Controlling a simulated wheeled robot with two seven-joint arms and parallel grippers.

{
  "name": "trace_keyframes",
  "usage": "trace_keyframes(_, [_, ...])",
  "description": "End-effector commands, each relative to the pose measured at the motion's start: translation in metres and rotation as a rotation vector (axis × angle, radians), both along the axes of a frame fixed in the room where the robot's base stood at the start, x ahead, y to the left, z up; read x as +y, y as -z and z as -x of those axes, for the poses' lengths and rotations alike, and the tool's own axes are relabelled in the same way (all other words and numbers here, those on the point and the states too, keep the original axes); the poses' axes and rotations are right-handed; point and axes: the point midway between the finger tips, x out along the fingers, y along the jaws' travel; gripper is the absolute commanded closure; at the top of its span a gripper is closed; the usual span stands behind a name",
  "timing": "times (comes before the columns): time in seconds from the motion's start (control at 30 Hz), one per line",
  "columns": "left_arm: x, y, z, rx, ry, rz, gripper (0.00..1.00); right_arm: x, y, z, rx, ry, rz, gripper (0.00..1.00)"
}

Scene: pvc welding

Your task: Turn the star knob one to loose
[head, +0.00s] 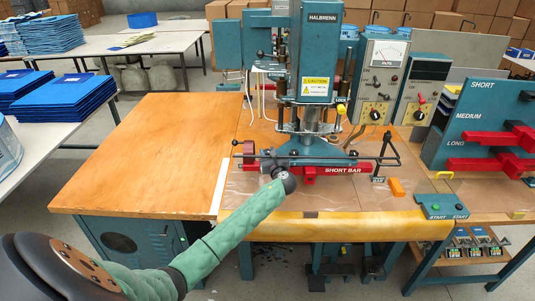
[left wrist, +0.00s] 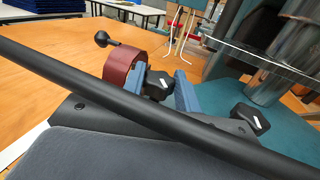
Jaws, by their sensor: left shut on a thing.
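A black star knob (left wrist: 157,86) shows in the left wrist view, between the two blue-grey fingers of my left gripper (left wrist: 165,85). The gripper is shut on this knob at the front of the teal welding machine (head: 310,145). A second black knob (left wrist: 250,118) sits to the right on the machine's teal base. In the head view my left arm reaches in from the lower left, and its wrist hides the fingers and the held knob. My right gripper is in neither view.
A long black bar (left wrist: 100,77) crosses close in front of my left wrist camera. A dark red round part (left wrist: 122,68) with a black ball handle is beside the held knob. A red short bar (head: 345,170) lies at the machine's front. The wooden table's left side (head: 150,150) is clear.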

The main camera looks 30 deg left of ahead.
Motion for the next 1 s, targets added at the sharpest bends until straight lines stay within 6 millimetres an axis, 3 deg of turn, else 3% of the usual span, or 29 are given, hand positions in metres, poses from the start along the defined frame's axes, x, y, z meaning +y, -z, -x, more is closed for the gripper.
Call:
trace_keyframes(0.3, [-0.002,0.000,-0.002,0.000,-0.140,0.001,0.90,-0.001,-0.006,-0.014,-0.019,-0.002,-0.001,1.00])
trace_keyframes(0.87, [-0.001,0.001,-0.002,0.001,-0.174,-0.001,0.90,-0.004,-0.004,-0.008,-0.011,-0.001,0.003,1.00])
trace_keyframes(0.9, [-0.001,0.001,-0.002,0.001,-0.174,-0.001,0.65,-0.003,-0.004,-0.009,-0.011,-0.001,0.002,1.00])
trace_keyframes(1.0, [-0.001,0.000,-0.002,0.001,-0.174,-0.001,0.46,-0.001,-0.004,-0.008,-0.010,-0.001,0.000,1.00])
